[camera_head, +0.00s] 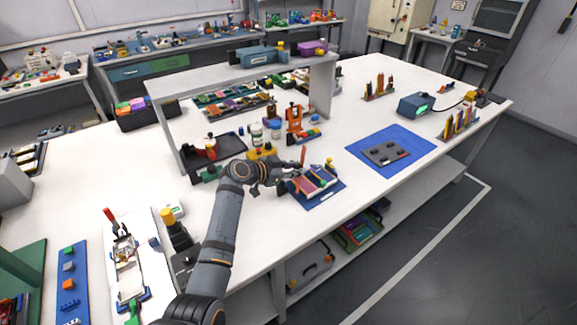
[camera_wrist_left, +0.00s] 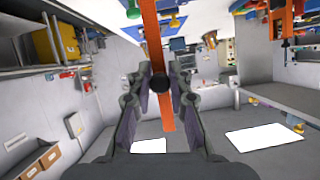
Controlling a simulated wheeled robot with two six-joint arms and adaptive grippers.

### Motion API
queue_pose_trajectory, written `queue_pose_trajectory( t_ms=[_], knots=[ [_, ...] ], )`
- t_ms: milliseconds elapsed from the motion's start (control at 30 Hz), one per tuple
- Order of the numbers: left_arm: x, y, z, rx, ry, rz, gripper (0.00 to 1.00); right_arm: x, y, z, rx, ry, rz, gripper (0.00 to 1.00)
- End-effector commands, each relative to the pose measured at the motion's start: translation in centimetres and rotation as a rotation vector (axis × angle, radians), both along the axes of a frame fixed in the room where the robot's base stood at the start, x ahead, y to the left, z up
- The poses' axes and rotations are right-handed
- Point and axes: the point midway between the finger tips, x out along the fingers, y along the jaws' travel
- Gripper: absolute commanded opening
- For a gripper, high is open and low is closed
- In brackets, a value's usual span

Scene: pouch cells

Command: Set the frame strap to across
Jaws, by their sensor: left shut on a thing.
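My left gripper (camera_head: 293,174) reaches in over the near edge of a small frame on a blue mat (camera_head: 325,199) near the front of the table. The frame holds flat red and pale pieces (camera_head: 318,183). In the left wrist view, an orange strap (camera_wrist_left: 149,25) runs lengthwise between the two fingers, with a dark round knob on it. My left gripper (camera_wrist_left: 160,85) is shut on this strap. In the head view, a thin orange-red bar (camera_head: 303,155) stands up beside the fingers. The gripper hides part of the frame. My right gripper is not in view.
A larger blue mat (camera_head: 412,150) with a grey plate (camera_head: 385,155) lies to the right. An orange stand (camera_head: 294,120) and a yellow block (camera_head: 262,152) stand behind the gripper. A shelf (camera_head: 240,80) spans the back. The table's front edge is close.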

Motion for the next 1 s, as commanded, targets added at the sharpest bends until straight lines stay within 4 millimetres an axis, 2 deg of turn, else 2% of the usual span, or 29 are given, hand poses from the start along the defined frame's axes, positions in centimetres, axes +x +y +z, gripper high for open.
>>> queue_pose_trajectory(
  t_ms=[33,300,900,933,1000],
  knots=[
    [0.3,-0.4,0.6,0.021,0.016,-0.002,0.0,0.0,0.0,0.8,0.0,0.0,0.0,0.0],
    [1.1,-1.5,0.2,0.117,0.089,-0.001,0.0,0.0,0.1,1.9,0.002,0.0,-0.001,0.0],
    [1.3,-1.9,-0.3,0.151,0.116,-0.001,0.0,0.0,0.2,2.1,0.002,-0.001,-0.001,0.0],
    [1.3,-1.9,-0.3,0.151,0.116,-0.001,0.23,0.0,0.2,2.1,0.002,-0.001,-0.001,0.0],
    [1.3,-1.9,-0.3,0.15,0.115,-0.001,0.32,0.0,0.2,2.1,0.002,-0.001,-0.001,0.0]
  ],
)
